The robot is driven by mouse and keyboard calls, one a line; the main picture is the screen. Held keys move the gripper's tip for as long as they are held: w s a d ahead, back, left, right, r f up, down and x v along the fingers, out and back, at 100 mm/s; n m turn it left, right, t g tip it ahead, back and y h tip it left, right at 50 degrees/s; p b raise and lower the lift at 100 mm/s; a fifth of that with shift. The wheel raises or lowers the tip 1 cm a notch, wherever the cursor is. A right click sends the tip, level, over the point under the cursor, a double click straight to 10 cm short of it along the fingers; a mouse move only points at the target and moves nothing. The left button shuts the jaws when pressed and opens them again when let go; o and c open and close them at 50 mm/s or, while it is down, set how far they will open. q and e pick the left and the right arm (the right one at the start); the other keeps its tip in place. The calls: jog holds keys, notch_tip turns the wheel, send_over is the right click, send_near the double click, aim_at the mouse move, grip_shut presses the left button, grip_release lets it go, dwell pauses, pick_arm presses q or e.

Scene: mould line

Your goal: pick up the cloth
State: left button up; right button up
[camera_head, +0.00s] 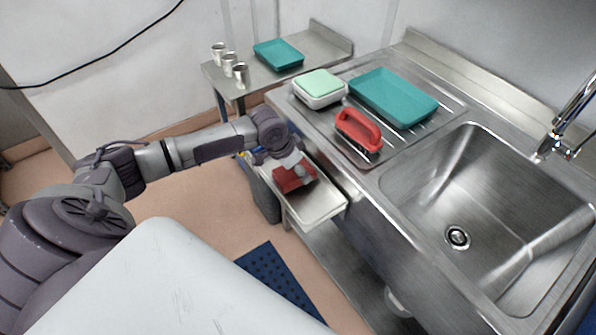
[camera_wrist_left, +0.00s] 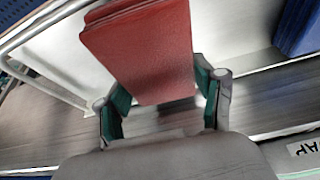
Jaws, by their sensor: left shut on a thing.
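The red folded cloth (camera_head: 293,179) is in my left gripper (camera_head: 287,164), over the near-left part of a small metal tray at the front of the sink unit. In the left wrist view the cloth (camera_wrist_left: 145,50) shows as a flat, layered red block between the two green-padded fingers of the left gripper (camera_wrist_left: 163,92). The gripper is shut on it. I cannot tell whether the cloth touches the tray. My right gripper is not in view.
The metal tray (camera_head: 320,208) has bare room at its right end. On the counter are a red-handled brush (camera_head: 358,130), a white box with a pale green top (camera_head: 319,88) and a teal tray (camera_head: 393,97). The sink (camera_head: 490,210) is empty. Metal cups (camera_head: 240,75) stand on a side table.

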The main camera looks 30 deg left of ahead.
pick_arm(q)
notch_tip(320, 180, up, 17)
jog(key=b, duration=0.1)
jog(key=shift+f, duration=0.15)
